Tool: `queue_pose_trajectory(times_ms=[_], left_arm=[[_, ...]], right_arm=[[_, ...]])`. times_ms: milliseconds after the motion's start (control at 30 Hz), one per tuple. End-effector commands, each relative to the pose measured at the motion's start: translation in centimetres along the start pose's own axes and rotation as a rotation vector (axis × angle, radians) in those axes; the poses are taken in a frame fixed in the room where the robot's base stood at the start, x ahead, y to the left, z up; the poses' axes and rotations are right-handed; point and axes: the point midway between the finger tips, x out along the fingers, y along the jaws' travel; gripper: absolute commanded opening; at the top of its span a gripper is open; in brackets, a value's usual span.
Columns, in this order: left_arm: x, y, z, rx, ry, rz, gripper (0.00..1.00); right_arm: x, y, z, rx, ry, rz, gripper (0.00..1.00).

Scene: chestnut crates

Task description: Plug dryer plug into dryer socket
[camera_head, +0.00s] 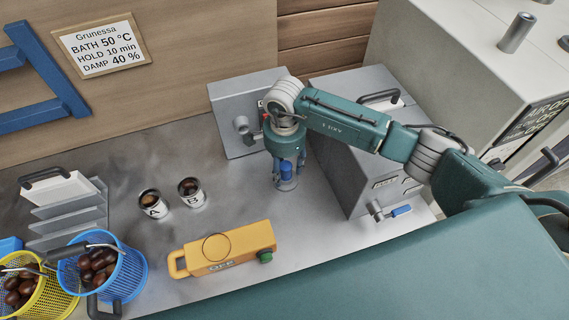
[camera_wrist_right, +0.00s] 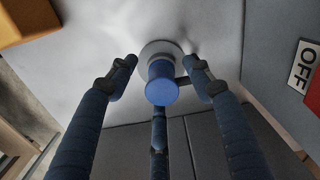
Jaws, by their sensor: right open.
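A blue cylindrical plug with a pale round base stands on the grey counter; I take it for the dryer plug, and it shows in the right wrist view (camera_wrist_right: 161,84). In the head view my right gripper (camera_head: 287,180) points down over it and mostly hides it. The right wrist view shows the open fingers (camera_wrist_right: 160,88) spread around the plug, with gaps at the sides. I cannot tell surely whether this fitting is the dryer socket. My left gripper is not in view.
A grey box (camera_head: 345,150) with a blue-handled tap stands close right of the gripper. A yellow device (camera_head: 228,249) lies in front. Metal cups A (camera_head: 153,211) and B (camera_head: 192,197) and a blue basket (camera_head: 125,280) of chestnuts stand left. Counter between cups and gripper is clear.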

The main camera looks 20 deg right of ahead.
Motion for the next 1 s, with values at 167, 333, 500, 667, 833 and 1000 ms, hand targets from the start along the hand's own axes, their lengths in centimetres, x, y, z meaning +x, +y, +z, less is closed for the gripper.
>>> queue_pose_trajectory(times_ms=[167,333,500,667,833,1000], left_arm=[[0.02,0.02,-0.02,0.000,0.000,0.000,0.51],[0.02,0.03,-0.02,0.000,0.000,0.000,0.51],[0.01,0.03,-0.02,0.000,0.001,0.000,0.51],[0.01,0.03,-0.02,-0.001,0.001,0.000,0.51],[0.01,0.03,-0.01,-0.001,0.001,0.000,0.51],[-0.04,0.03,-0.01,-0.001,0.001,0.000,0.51]], right_arm=[[-0.02,-0.01,0.00,0.000,0.000,0.000,0.37],[-0.04,-0.02,0.03,0.000,-0.001,0.000,0.03],[-0.05,-0.02,0.07,0.000,-0.001,0.000,0.00],[-0.08,-0.04,0.10,-0.001,-0.002,-0.001,0.00],[-0.09,-0.04,0.14,-0.001,-0.003,-0.001,0.00],[-0.23,-0.05,0.16,-0.001,-0.003,-0.001,0.00]])
